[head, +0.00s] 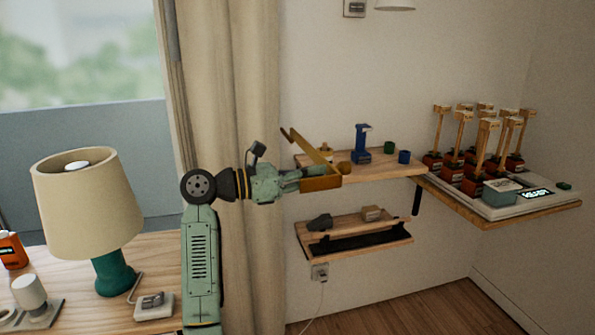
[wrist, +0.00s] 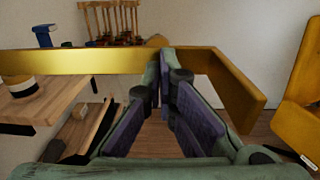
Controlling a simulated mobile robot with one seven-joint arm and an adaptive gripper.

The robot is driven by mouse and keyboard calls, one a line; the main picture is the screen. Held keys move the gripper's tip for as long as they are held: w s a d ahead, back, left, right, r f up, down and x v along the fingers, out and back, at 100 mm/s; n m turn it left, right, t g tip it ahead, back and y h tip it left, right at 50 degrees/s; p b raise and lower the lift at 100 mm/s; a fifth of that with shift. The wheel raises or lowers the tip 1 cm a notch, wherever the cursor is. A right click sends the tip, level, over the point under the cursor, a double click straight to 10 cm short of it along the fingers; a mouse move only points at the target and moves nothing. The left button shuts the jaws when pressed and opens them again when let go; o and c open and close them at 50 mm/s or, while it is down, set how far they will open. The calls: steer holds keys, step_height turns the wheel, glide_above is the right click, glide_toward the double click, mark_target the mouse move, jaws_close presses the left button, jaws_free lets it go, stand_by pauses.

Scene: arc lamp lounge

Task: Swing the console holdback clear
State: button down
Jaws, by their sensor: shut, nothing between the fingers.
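The console holdback appears to be a yellow-brass bar (head: 322,183) with a bent end, at the left end of the upper wooden shelf. A slanted brass strip (head: 303,147) rises above it; I cannot tell how the two connect. In the wrist view the brass bar (wrist: 70,61) runs across the picture and bends toward me at the right (wrist: 232,88). My gripper (head: 318,176) is shut and empty, its fingertips (wrist: 160,58) at the bar, in front of it in the wrist view. Whether they touch is unclear.
The upper shelf (head: 380,167) holds a blue stand (head: 362,143) and small cups. A lower shelf (head: 355,236) sits below it. A board with several wooden-handled pieces (head: 480,150) is at right. A curtain (head: 235,80) hangs behind my arm; a lamp (head: 88,200) stands left.

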steer(key=shift+w+d, duration=0.1)
steer(key=shift+d, duration=0.1)
steer(key=shift+b+x, duration=0.7)
steer(key=shift+x, duration=0.5)
